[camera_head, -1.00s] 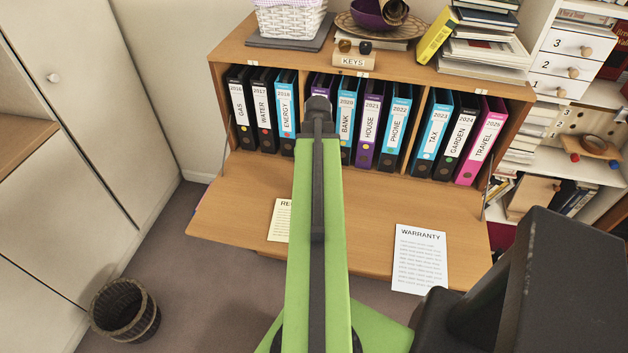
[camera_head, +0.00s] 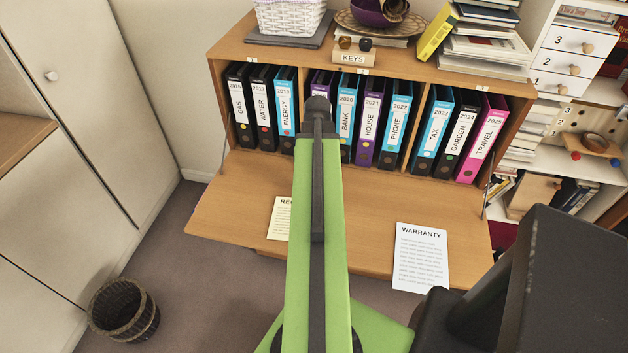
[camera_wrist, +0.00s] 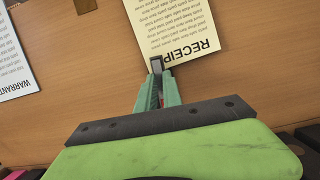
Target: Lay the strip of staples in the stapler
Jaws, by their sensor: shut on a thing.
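My gripper (camera_wrist: 157,72) shows in the wrist view with its two green fingers close together. A small grey piece shows between the fingertips, seen almost end-on; it looks like the strip of staples (camera_wrist: 157,64). The fingertips are above the wooden desk flap, at the lettered edge of the receipt sheet. I cannot tell the height above the flap. In the head view my green arm hides the gripper and the middle of the flap. I cannot make out the stapler in either view.
The open flap (camera_head: 345,225) bears the receipt (camera_head: 280,220) and the warranty sheet (camera_head: 420,256). Several binders (camera_head: 370,120) stand behind it. A brown thing (camera_wrist: 84,5) is cut off at the wrist view's top edge.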

